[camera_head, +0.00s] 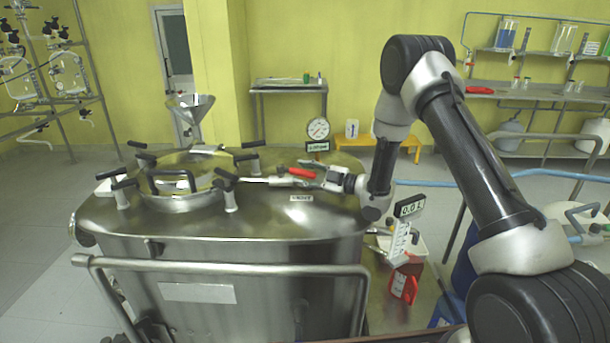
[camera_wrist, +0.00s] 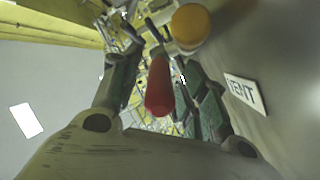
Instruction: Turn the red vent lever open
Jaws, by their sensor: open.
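My gripper (camera_head: 308,179) reaches in from the right, low over the lid. In the wrist view my gripper (camera_wrist: 158,88) is open around the lever, with gaps visible on both sides. A label reading VENT (camera_wrist: 245,93) is at the right. The valve body behind the lever is partly hidden.
A round manway with black-handled clamps (camera_head: 185,180) stands left of the lever. A pressure gauge (camera_head: 318,128) rises behind it. An orange-yellow round part (camera_wrist: 190,24) is just above the lever in the wrist view. A 0.0 display (camera_head: 410,206) stands right of the reactor.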

